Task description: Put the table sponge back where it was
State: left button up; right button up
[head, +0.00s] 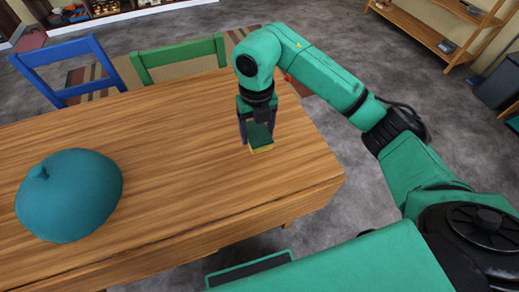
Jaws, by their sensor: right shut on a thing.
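The sponge (261,144), dark green with a yellow layer below, is at the right part of the wooden table (180,130). My right gripper (257,135) points down and is shut on the sponge, with its fingers on either side. The sponge is at or just above the tabletop; I cannot tell if it touches. My left gripper is not in view.
A large teal pumpkin-like object (69,196) stands on the table at the left. A blue chair (65,68) and a green chair (180,58) stand behind the table. The tabletop between pumpkin and sponge is clear. Wooden shelves (440,35) stand at the back right.

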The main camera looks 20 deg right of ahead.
aim_at(258, 132)
notch_tip(258, 132, down, 8)
jog(key=shift+f, duration=0.1)
jog(key=o, duration=1.3)
jog(key=shift+d, duration=0.1)
notch_tip(258, 132, up, 12)
jog(key=shift+r, duration=0.25)
